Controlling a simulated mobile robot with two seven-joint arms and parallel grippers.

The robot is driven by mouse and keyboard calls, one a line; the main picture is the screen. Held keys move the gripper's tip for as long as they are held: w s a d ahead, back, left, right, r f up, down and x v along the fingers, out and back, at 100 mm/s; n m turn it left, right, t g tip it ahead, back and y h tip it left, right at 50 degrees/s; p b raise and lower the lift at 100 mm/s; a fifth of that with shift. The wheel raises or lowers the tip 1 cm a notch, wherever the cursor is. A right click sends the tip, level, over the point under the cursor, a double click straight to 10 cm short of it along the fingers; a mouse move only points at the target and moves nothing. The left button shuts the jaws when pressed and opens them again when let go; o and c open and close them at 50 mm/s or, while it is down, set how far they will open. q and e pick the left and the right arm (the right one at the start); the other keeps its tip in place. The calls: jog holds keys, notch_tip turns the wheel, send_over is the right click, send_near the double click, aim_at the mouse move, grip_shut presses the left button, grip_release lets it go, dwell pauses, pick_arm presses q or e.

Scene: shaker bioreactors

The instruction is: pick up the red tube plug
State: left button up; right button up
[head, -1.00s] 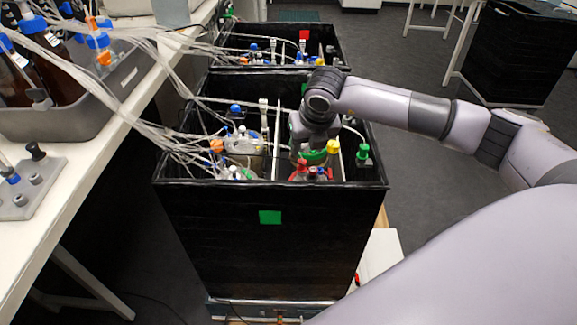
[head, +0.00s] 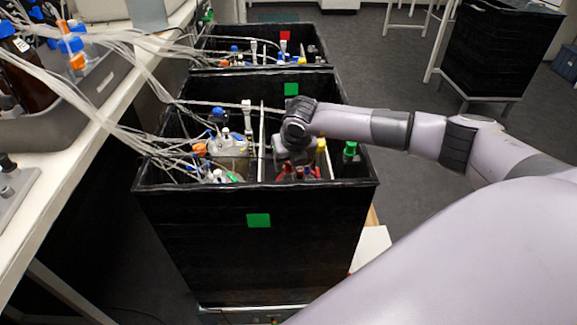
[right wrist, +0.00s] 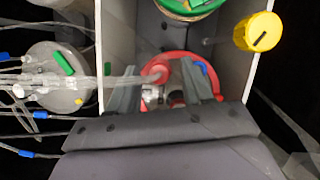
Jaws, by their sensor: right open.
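In the right wrist view a round red plug (right wrist: 157,73) shows between the fingers of my right gripper (right wrist: 160,80), at the end of a blurred clear tube. It sits over a red-rimmed vessel top (right wrist: 183,57). The two grey fingers stand apart, one on each side of the plug, and touch is not clear. My left gripper is not in view.
The black box (head: 255,250) has high walls around the gripper. A white divider (right wrist: 117,45), a yellow cap (right wrist: 257,32), a green-rimmed vessel (right wrist: 190,8) and several tubes crowd it. A bench (head: 110,130) with bottles stands at the left.

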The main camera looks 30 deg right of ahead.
grip_shut()
jog(key=shift+r, duration=0.15)
